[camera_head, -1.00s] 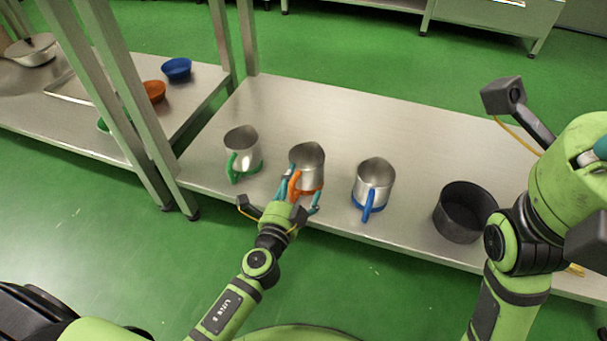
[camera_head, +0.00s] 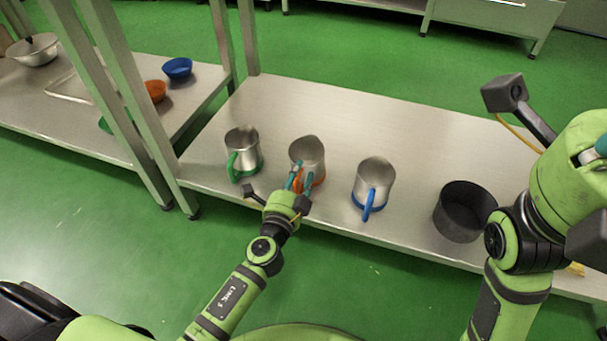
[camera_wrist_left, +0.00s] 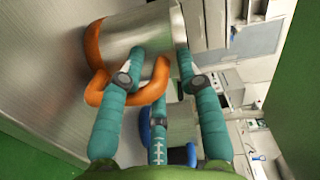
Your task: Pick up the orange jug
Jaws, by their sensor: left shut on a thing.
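The orange jug (camera_head: 308,152) is a steel jug with an orange handle and base band, standing on the steel table between two similar jugs. My left gripper (camera_head: 297,180) is at its front and shut on its orange handle. In the left wrist view the jug (camera_wrist_left: 133,35) shows close up, with the teal fingers of the left gripper (camera_wrist_left: 160,75) around the orange handle (camera_wrist_left: 120,97). The fingers partly hide the handle in the head view. My right arm is at the right, and its fingertips are not clearly visible.
A green-handled jug (camera_head: 243,147) stands just left and a blue-handled jug (camera_head: 375,180) just right. A dark pot (camera_head: 461,212) is farther right, near my right arm. The back of the steel table (camera_head: 370,112) is clear. Shelf posts rise at the left.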

